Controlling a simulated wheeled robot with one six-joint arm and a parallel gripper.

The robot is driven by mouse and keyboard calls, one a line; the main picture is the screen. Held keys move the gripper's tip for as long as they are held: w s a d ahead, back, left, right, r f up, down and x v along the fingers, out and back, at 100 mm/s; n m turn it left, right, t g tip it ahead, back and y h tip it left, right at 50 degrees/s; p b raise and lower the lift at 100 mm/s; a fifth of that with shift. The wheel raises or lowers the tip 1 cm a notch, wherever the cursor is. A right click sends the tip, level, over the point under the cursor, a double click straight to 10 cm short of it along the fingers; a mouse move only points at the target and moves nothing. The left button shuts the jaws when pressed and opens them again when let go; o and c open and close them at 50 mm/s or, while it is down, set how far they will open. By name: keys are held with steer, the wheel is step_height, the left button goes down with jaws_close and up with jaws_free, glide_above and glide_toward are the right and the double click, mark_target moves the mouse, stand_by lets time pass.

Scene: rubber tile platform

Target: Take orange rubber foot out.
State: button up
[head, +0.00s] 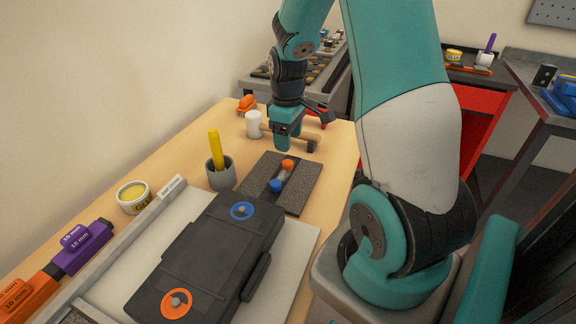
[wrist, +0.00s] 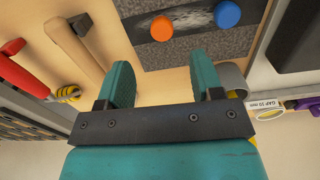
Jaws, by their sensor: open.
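A blue rubber foot (head: 275,185) sits at the near end of the strip, and to the right in the wrist view (wrist: 227,14). My gripper (head: 286,146) points down above the table, just behind the tile. In the wrist view my gripper (wrist: 160,70) is open, with nothing between its two teal fingers.
A dark case (head: 220,250) with orange and blue rings lies on a pale board. A grey cup (head: 221,175) holding a yellow handle stands left of the tile. A wooden-handled mallet (head: 254,124) lies behind.

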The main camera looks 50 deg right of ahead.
mark_target(288, 162)
step_height(288, 162, down, 8)
steer(key=shift+a+r, duration=0.1)
steer(key=shift+r, duration=0.15)
steer(key=c, duration=1)
